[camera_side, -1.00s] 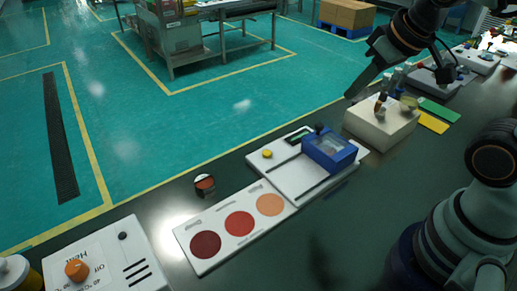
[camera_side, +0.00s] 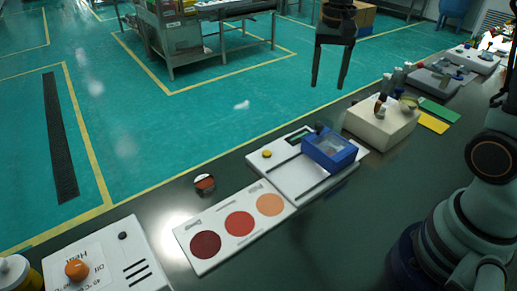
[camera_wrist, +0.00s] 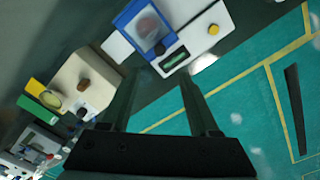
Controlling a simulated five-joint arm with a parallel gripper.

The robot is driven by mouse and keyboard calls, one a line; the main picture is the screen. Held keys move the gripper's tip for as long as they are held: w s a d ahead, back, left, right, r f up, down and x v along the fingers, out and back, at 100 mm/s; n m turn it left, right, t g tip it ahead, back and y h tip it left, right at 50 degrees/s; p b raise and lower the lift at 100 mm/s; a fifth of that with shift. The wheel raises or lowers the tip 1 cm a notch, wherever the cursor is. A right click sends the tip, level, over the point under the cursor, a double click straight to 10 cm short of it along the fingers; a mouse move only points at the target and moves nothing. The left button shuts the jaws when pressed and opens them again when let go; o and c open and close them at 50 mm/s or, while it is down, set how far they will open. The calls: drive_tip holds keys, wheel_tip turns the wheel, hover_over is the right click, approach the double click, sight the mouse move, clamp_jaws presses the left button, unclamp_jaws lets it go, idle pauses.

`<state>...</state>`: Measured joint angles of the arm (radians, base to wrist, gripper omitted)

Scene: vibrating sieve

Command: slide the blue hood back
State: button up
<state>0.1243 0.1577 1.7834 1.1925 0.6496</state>
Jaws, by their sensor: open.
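The blue hood (camera_side: 338,143) has a clear window and sits on the right part of the white sieve base (camera_side: 285,176). A dark slot runs along the base beside the hood. In the wrist view the blue hood (camera_wrist: 128,22) is at the top, with the base's small dark display (camera_wrist: 174,59) and yellow button (camera_wrist: 213,29) beside it. My gripper (camera_side: 327,86) is open and empty, fingers pointing down, raised above and behind the hood in the side view. In the wrist view my gripper's fingers (camera_wrist: 160,95) are apart and do not touch the hood.
A cream block (camera_side: 380,128) with small vials stands right of the sieve. A white card with three coloured discs (camera_side: 222,245) lies at front left. A control box with an orange knob (camera_side: 122,265) is at the lower left. A small round item (camera_side: 204,183) lies near the table edge.

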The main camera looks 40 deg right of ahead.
sight(319, 124)
wheel_tip(319, 124, down, 12)
drive_tip(key=shift+f, duration=0.15)
idle(0.4)
drive_tip(key=shift+c, duration=0.4)
drive_tip(key=shift+w, duration=0.1)
clamp_jaws()
idle(0.9)
